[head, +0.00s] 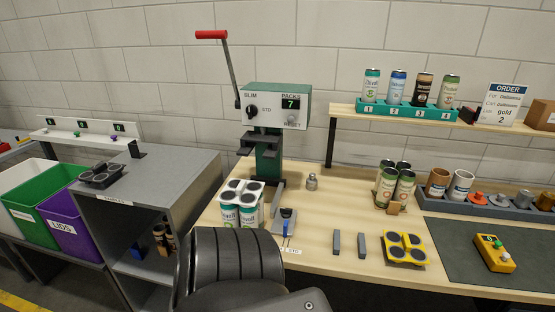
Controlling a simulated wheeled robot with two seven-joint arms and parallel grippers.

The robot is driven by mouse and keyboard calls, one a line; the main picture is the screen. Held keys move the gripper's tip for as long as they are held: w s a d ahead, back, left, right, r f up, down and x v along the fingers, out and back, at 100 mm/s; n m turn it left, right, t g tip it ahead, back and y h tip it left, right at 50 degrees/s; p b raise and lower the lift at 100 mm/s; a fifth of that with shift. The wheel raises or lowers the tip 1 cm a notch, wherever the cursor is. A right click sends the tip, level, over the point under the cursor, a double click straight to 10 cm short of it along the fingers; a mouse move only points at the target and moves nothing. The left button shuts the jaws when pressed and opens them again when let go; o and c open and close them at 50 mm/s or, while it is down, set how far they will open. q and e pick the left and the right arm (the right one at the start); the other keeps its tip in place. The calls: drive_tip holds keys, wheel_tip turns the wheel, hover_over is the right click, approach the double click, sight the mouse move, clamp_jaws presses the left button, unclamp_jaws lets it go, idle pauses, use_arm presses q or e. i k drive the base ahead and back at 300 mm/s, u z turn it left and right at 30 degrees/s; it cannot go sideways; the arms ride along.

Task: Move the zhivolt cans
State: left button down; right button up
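A pack of teal-and-white cans (229,216) stands on the wooden table in front of the press. A white carrier (241,186) with dark round tops covers it. The label looks like zhivolt, but it is too small to read surely. A similar teal-and-white can (371,87) stands in slot 1 of the green rack (398,112) on the shelf. The lower part of the pack is partly hidden by a dark ribbed shape at the bottom of the head view. Neither my left nor my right gripper can be seen.
The press (273,118) with a red-handled lever stands behind the pack. Green cans (386,188) stand to the right, with a yellow carrier (404,247) in front of them. Two grey blocks (361,245) lie nearby. A grey cabinet (150,205) and bins are left. The order card (499,104) stands on the shelf.

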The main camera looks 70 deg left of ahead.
sight(234, 215)
drive_tip(key=i, duration=1.65)
drive_tip(key=u, duration=3.4)
